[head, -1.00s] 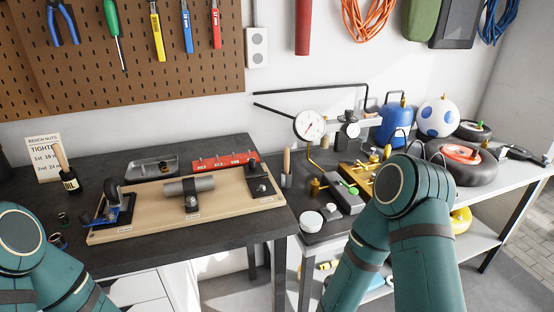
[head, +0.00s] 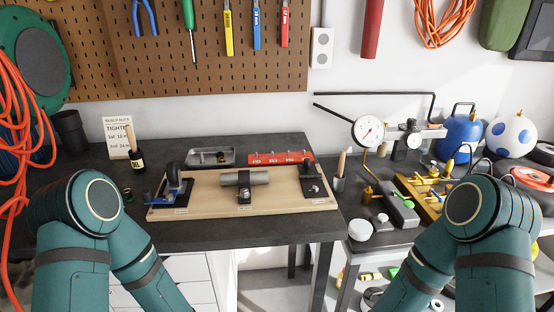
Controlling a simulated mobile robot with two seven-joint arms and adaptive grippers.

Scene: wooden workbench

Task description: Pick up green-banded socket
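A small dark socket (head: 128,195) stands on the black bench top just left of the wooden board, beside my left arm. It seems to have a greenish band, but it is too small to be sure. My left arm covers the bench close to it. Neither gripper shows in the head view; only the bent upper parts of my two arms are in the picture, left and right. A red rail with labels (head: 280,158) lies at the back of the bench.
A wooden board (head: 215,203) carries a blue clamp (head: 172,190), a grey cylinder (head: 245,178) and a black bracket (head: 312,180). Behind it is a grey tray (head: 211,157). A dial gauge (head: 368,131) and fittings crowd the right side.

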